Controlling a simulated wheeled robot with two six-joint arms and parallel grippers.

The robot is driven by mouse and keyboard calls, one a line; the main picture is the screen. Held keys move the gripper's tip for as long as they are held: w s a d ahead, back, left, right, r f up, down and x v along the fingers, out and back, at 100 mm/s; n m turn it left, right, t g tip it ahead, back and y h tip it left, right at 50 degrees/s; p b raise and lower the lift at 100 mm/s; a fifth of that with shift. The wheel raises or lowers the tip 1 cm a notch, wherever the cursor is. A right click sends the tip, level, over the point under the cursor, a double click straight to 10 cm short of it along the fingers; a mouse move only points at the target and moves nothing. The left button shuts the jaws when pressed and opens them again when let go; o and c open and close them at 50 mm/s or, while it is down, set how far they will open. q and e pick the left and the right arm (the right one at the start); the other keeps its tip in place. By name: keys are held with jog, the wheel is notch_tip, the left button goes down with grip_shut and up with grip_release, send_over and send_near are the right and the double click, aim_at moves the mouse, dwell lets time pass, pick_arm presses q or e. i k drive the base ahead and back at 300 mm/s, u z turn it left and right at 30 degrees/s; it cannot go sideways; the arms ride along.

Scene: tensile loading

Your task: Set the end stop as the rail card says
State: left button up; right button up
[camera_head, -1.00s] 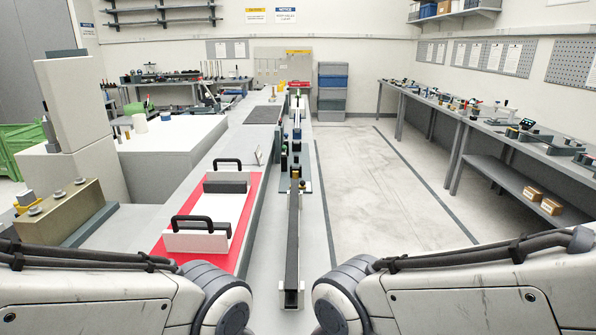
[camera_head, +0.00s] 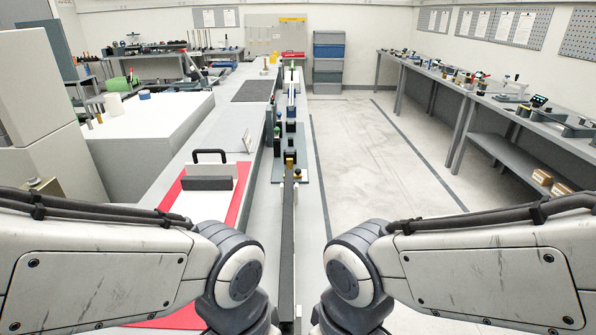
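A long dark rail (camera_head: 288,215) runs away from me along the right side of the bench. Several small dark blocks and a brass-coloured piece (camera_head: 290,161) sit at its far part; I cannot tell which one is the end stop. A small pale card (camera_head: 247,141) stands tilted on the bench left of the rail, too small to read; I cannot tell whether it is the rail card. Both my arms come in at the bottom, left and right of the rail. Neither gripper is in view.
A red-edged board (camera_head: 173,196) with a black-handled block (camera_head: 207,183) lies left of the rail, partly behind my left arm. A white block (camera_head: 150,128) stands further left. A dark mat (camera_head: 254,91) lies beyond. Open floor (camera_head: 370,160) lies to the right.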

aim_at(289, 161)
jog(key=z, duration=2)
jog(key=i, duration=2.8)
jog(key=u, duration=3.5)
